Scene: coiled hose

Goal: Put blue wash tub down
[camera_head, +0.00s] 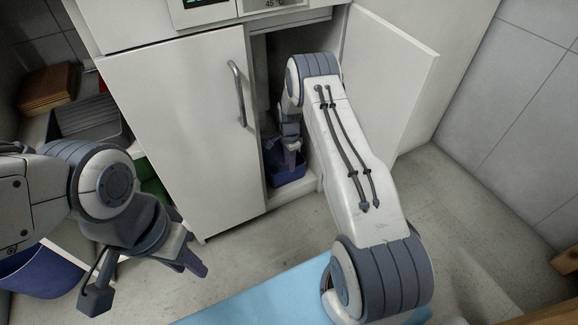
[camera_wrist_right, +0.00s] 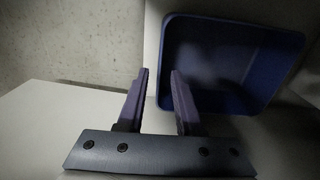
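The blue wash tub (camera_head: 290,174) sits low inside the open cabinet, at the front of its floor. In the right wrist view the tub (camera_wrist_right: 232,50) fills the upper right, and I look into its dark, empty-looking inside. My right gripper (camera_head: 289,146) is down at the tub; in the wrist view its fingers (camera_wrist_right: 160,72) are apart, one on each side of the tub's near wall, with gaps beside the rim. My left gripper (camera_head: 192,262) hangs at the lower left, away from the tub; its finger gap does not show clearly.
The right cabinet door (camera_head: 390,80) stands open, and the left door (camera_head: 175,125) is beside the opening. A light blue surface (camera_head: 270,300) lies at the bottom. Another blue container (camera_head: 45,272) is at the lower left, below a grey crate (camera_head: 88,122). Floor is clear before the cabinet.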

